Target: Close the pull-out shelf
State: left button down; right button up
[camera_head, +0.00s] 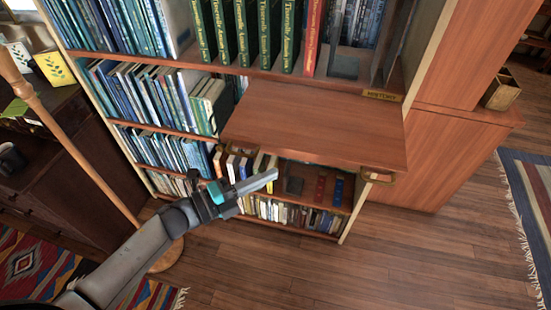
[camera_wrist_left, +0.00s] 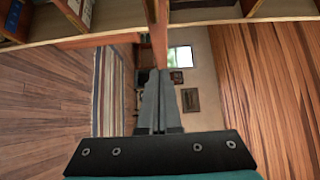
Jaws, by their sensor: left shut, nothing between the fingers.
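The pull-out shelf (camera_head: 310,125) is a flat reddish-brown board sticking out from the bookcase, with its top bare. It has brass-coloured handles at its front: one at the right corner (camera_head: 378,176) and one near the left corner (camera_head: 236,152). My left gripper (camera_head: 274,175) is in front of and below the shelf's front edge, between the two handles. Its fingers are together and empty. In the left wrist view the shut fingers (camera_wrist_left: 160,110) point up toward wooden shelving. I cannot tell whether they touch the shelf. My right gripper is out of view.
Books fill the bookcase rows above, left of and below the pull-out shelf. A small sign (camera_head: 382,96) sits at its back right. A wooden pole (camera_head: 75,150) on a round base stands at left. A wooden cabinet (camera_head: 455,155) is at right. The floor (camera_head: 400,260) in front is clear.

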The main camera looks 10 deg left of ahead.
aim_at(291, 154)
pick_arm(q)
jog(key=shift+w+d, duration=0.2)
jog(key=shift+w, duration=0.6)
jog(key=shift+w+d, duration=0.2)
jog(key=shift+w, duration=0.65)
jog(key=shift+w+d, duration=0.2)
jog(key=shift+w, duration=0.6)
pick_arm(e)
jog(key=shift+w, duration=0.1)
